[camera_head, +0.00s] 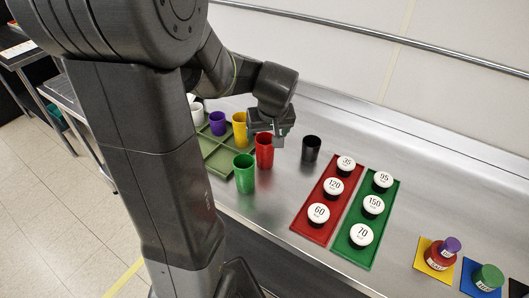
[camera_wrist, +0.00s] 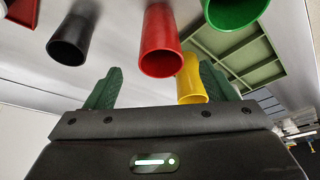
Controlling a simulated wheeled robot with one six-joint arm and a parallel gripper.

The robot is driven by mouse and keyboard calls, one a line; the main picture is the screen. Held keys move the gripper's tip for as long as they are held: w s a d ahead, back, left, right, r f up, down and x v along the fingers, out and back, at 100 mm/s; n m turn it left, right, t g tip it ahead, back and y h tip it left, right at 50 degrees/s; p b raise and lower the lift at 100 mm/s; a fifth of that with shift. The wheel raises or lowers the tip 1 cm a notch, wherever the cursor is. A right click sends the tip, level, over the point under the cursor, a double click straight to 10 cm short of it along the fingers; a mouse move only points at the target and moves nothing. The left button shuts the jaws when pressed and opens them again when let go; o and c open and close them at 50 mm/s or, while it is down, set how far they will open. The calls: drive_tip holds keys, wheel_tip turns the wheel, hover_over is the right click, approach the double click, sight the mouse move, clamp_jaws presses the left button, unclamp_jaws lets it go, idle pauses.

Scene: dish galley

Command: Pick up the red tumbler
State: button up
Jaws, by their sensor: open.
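The red tumbler (camera_head: 264,151) stands upright on the steel counter, between the green tumbler (camera_head: 244,173) and the black tumbler (camera_head: 311,149). My gripper (camera_head: 270,133) is just above and behind it in the head view, and partly overlaps its top edge there. In the wrist view the red tumbler (camera_wrist: 160,45) is ahead of the open green fingers (camera_wrist: 160,88), roughly centred between them. Nothing is held. I cannot tell whether a finger touches the tumbler.
A green divided tray (camera_head: 214,150) with a yellow tumbler (camera_head: 240,129) and a purple tumbler (camera_head: 217,123) lies to the left. A red tray (camera_head: 311,228) and a green tray (camera_head: 354,250) with labelled round pieces lie to the right. A wall rises behind the counter.

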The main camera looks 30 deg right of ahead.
sight(265, 142)
drive_tip(key=shift+w+p+x, duration=0.2)
drive_tip(key=shift+p+x, duration=0.2)
drive_tip(key=shift+x, duration=1.5)
drive_tip(key=shift+w+p+x, duration=0.2)
drive_tip(key=shift+p+x, duration=0.2)
drive_tip(key=shift+x, duration=1.55)
drive_tip(key=shift+r, duration=0.15)
drive_tip(key=shift+s, duration=0.1)
drive_tip(key=shift+c, duration=0.5)
drive_tip(key=c, duration=1)
